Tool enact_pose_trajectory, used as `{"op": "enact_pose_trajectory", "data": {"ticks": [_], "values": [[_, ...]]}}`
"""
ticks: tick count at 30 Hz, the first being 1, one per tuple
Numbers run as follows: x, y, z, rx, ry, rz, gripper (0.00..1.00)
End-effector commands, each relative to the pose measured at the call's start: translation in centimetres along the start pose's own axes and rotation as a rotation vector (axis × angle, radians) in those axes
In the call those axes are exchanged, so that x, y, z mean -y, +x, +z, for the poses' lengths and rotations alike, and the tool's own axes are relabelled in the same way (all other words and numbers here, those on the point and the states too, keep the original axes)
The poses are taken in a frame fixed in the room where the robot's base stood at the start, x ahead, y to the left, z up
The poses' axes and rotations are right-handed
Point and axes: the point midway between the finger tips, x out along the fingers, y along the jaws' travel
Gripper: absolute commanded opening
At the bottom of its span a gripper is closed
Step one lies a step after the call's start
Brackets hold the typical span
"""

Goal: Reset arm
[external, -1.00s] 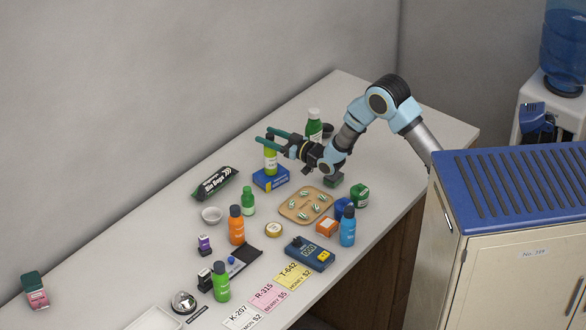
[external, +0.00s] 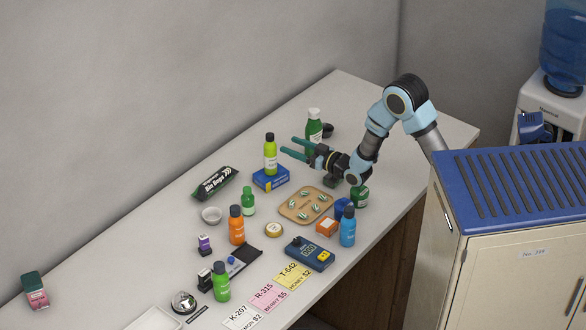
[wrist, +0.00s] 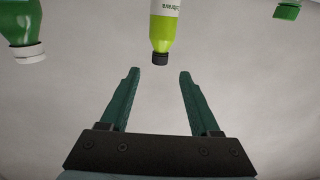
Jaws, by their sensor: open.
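My gripper (external: 293,147) is above the counter, its two green fingers apart with nothing between them. It points left, toward a yellow-green bottle (external: 270,154) that stands upright on a blue box (external: 271,179). In the wrist view the fingers (wrist: 157,78) are spread, and the yellow-green bottle (wrist: 163,30) is beyond the fingertips, clear of both. A green bottle with a white cap (external: 314,131) stands behind the fingers; it also shows at the upper left of the wrist view (wrist: 24,32). My arm comes from the right, over the cabinet side.
A tan tray (external: 285,210) of green-striped capsules lies below my gripper. A green jar (external: 360,198), blue bottle (external: 347,228) and orange box (external: 326,226) stand near the front edge. More bottles and price cards fill the left. The counter's far right end is mostly clear.

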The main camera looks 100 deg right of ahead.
Motion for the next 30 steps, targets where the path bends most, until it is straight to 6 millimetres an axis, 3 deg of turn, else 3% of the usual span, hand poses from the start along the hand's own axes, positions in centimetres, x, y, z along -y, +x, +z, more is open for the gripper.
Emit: {"op": "enact_pose_trajectory", "data": {"ticks": [4,7,11,14,20,25,30], "values": [[0.2,0.0,0.0,0.005,-0.003,-0.004,0.63],[1.8,-0.1,0.3,0.045,-0.024,-0.027,0.63],[6.1,-1.0,1.1,0.172,-0.095,-0.092,0.63],[10.2,-3.0,2.1,0.305,-0.175,-0.162,0.63],[16.3,-9.4,3.8,0.562,-0.327,-0.304,0.63],[20.5,-18.6,5.7,0.847,-0.373,-0.420,0.63],[22.2,-29.0,7.5,1.148,-0.394,-0.483,0.63]]}}
